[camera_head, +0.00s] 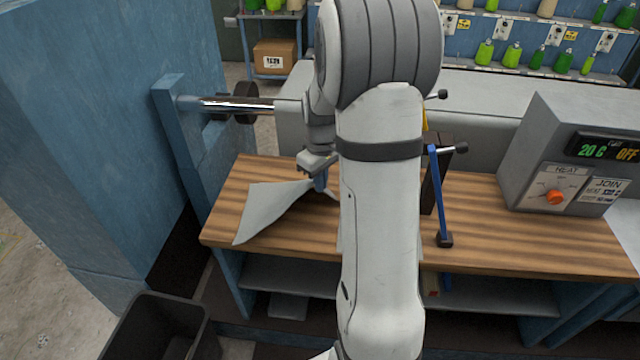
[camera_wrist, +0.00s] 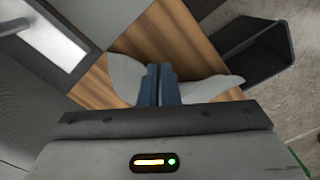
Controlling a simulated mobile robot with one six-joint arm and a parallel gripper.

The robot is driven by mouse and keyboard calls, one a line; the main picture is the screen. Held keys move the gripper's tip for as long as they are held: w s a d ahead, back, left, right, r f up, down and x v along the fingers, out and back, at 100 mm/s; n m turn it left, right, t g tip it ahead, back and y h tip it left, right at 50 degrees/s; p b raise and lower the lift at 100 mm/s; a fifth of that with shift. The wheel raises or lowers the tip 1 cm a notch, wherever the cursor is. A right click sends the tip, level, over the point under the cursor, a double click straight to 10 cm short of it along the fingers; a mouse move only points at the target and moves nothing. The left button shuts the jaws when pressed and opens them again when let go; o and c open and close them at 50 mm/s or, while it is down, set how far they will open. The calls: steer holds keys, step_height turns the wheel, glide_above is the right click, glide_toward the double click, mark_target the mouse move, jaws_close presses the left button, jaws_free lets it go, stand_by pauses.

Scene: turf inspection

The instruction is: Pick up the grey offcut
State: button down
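The grey offcut (camera_head: 268,206) is a thin pale sheet at the left end of the wooden bench top (camera_head: 500,235). My gripper (camera_head: 320,182) points down at its right end, partly hidden behind my arm. In the wrist view, the two blue fingers (camera_wrist: 158,84) are close together, and the offcut (camera_wrist: 210,88) spreads out on both sides of them. The fingers look shut on the sheet, which seems pinched between them. I cannot tell whether the whole sheet touches the bench.
A grey control box (camera_head: 570,155) with an orange knob stands at the bench's right. A blue-handled lever (camera_head: 437,195) rises right of my arm. A black bin (camera_head: 160,325) stands on the floor at front left. A blue cabinet (camera_head: 100,130) is at left.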

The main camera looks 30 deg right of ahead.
step_height(320, 180, up, 22)
steer(key=p, duration=0.4)
steer(key=shift+f+p, duration=0.15)
steer(key=shift+p, duration=0.2)
